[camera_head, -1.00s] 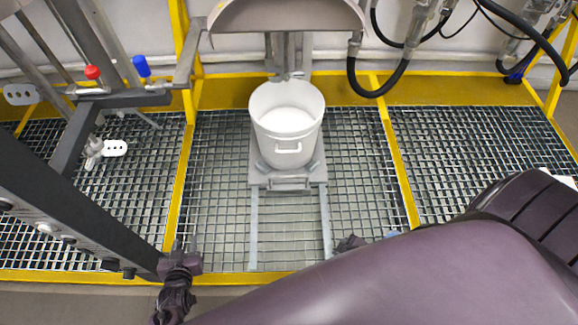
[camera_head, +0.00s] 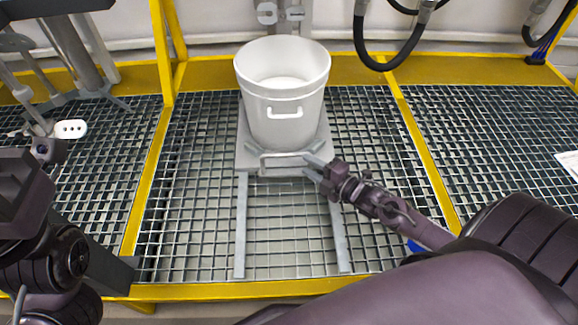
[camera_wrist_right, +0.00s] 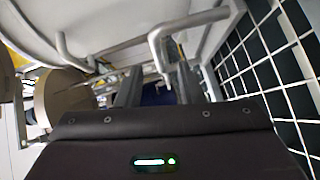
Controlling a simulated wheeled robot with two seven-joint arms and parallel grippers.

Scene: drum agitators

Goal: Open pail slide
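The pail slide is a grey plate (camera_head: 246,158) on two rails that run toward me over the floor grating. Its front handle (camera_head: 275,170) is a grey bar at the plate's near edge. A white pail (camera_head: 283,95) stands upright on the plate. My right gripper (camera_head: 314,167) is at the right end of the handle, with its fingers apart and pointing left. In the right wrist view the open fingers (camera_wrist_right: 160,88) show with the bent grey handle bar (camera_wrist_right: 190,26) just ahead; I cannot tell whether they touch it. Only dark links of my left arm show at the left edge.
Yellow frame bars (camera_head: 150,185) divide the grating, and a yellow edge (camera_head: 230,291) runs along the front. Black hoses (camera_head: 385,60) hang behind at the right. The grating between the rails is clear.

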